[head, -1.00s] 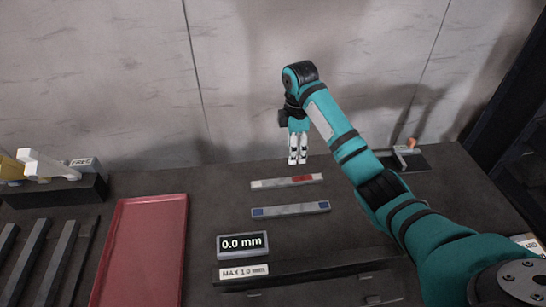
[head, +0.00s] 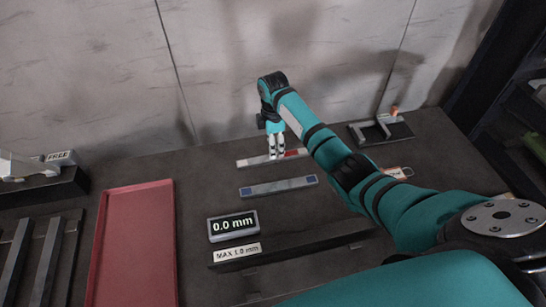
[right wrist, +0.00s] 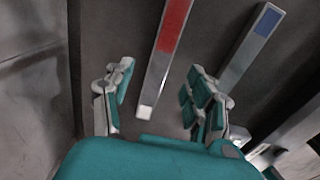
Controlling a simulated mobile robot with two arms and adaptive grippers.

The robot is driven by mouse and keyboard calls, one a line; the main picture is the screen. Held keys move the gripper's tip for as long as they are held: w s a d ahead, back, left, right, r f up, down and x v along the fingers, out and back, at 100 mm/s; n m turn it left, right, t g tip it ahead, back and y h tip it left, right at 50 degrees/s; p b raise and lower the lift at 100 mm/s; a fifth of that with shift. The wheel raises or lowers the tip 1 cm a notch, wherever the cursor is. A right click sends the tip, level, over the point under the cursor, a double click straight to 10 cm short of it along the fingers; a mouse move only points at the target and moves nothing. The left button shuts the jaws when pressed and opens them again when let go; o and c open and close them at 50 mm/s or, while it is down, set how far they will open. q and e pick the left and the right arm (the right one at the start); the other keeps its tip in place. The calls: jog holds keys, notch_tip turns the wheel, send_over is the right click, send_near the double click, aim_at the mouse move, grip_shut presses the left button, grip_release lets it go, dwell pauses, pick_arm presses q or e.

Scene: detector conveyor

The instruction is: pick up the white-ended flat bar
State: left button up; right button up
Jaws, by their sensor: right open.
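The white-ended flat bar (head: 249,162) is grey with a red section, and lies flat on the dark table near the wall. In the right wrist view the bar (right wrist: 155,80) runs between the fingers, its white end nearest my palm. My right gripper (head: 277,154) points down over the bar in the head view, partly hiding its middle. In the right wrist view the gripper (right wrist: 160,98) is open, with a gap on each side of the bar. My left gripper is not in view.
A similar blue-ended bar (head: 279,187) lies nearer, beside the first; it also shows in the right wrist view (right wrist: 250,45). A "0.0 mm" display (head: 233,226) stands in front. A red tray (head: 137,250) is at left, and a fixture (head: 381,131) at back right.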

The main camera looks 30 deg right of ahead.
notch_tip(320, 180, down, 5)
jog(key=shift+f+p, duration=0.1)
jog(key=shift+p, duration=0.4)
jog(key=shift+c, duration=0.2)
grip_shut()
